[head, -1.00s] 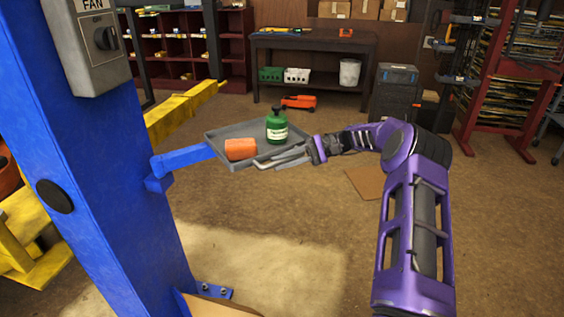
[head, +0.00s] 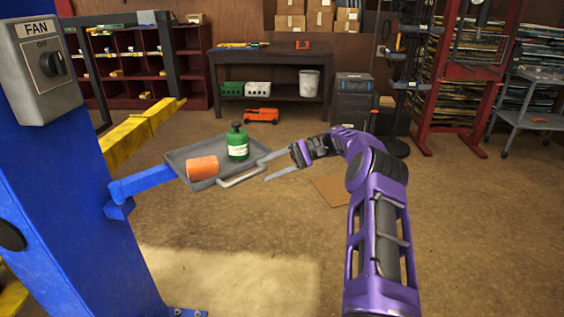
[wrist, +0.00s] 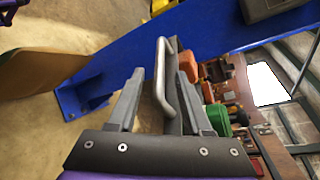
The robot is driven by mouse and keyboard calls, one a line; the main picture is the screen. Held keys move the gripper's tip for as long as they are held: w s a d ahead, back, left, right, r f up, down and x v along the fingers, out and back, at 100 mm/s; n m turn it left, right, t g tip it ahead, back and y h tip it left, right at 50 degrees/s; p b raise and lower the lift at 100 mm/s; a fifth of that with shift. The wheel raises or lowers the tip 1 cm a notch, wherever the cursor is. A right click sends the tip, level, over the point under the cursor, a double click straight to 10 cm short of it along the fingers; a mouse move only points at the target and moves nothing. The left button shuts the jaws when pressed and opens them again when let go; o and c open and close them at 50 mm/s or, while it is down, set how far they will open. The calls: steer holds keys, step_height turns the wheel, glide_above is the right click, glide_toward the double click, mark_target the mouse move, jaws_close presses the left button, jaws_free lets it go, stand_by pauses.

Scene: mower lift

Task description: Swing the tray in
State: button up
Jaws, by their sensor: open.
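The grey tray (head: 222,177) sits on a blue swing arm (head: 145,182) that joins the blue post (head: 70,215). It sticks out to the right of the post. An orange cylinder (head: 202,168) lies in it and a green bottle (head: 238,145) stands in it. A light grey bar handle (head: 240,178) runs along the tray's near right edge. My gripper (head: 263,171) is open at the handle's right end. In the wrist view, the handle (wrist: 160,78) passes between my two spread fingers (wrist: 160,75), with gaps showing; I cannot tell whether either finger touches it.
A yellow lift beam (head: 140,135) lies behind the blue arm. A fan switch box (head: 42,68) is on the post. A dark workbench (head: 290,60) and a black cabinet (head: 352,105) stand at the back. Brown cardboard (head: 332,190) lies on the otherwise mostly open floor.

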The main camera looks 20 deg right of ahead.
steer(key=shift+v, duration=2.45)
